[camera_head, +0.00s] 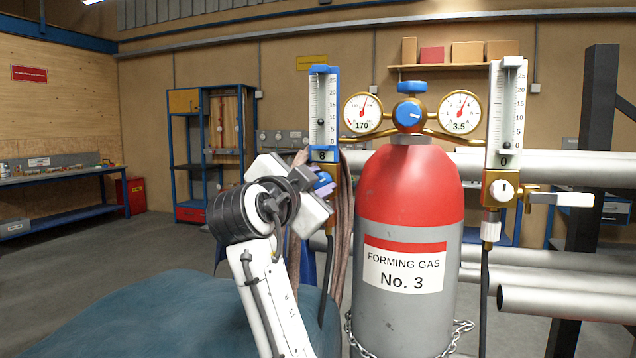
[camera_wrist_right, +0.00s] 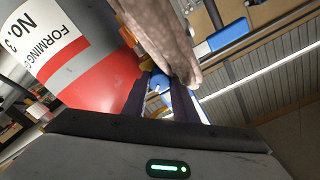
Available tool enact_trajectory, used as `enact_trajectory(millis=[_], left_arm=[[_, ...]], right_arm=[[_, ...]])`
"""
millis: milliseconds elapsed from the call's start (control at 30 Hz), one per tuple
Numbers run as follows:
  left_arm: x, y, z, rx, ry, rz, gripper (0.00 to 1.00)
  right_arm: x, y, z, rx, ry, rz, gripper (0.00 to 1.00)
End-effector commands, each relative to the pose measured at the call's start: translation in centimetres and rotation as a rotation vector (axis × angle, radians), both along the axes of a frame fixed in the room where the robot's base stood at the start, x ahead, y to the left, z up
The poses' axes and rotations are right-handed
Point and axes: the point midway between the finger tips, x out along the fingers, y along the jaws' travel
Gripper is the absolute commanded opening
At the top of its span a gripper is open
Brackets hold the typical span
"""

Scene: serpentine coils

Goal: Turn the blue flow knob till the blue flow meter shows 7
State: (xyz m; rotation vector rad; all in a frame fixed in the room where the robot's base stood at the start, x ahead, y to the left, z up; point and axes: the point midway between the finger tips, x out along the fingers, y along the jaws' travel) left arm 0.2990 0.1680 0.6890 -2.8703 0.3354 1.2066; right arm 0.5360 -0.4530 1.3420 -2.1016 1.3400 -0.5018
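The blue flow meter (camera_head: 323,110) stands upright left of the gas cylinder, and its number plate (camera_head: 322,156) reads 6. The blue flow knob (camera_head: 324,184) sits just below it, partly covered by my right gripper (camera_head: 318,180). That gripper is tilted, with its fingers at the knob. In the right wrist view its two dark fingers (camera_wrist_right: 164,98) have blue between their tips, and they look closed on the knob; a brown hose hangs across part of that view. My left gripper is not in view.
The red and grey cylinder (camera_head: 408,260) stands right beside my right gripper. A brown hose (camera_head: 345,225) hangs close behind the gripper. Two gauges (camera_head: 363,112) (camera_head: 460,112) and a blue regulator knob (camera_head: 409,115) sit above. A white flow meter (camera_head: 505,110) stands on the right.

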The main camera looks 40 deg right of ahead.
Motion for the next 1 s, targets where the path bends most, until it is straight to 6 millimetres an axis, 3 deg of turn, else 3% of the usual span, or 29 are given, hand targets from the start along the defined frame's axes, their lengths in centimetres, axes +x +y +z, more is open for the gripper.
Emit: enact_trajectory(millis=[600,633,700,1000], left_arm=[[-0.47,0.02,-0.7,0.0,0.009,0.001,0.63],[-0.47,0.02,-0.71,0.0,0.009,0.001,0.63],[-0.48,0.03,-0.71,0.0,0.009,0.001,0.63],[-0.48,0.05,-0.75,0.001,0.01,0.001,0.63]], right_arm=[[0.0,0.02,-0.07,-0.055,0.111,-0.001,0.03],[0.01,0.02,-0.08,-0.055,0.111,-0.001,0.3],[0.0,0.02,-0.07,-0.055,0.111,-0.001,0.42],[-0.01,0.07,-0.04,-0.055,0.11,-0.001,0.44]])
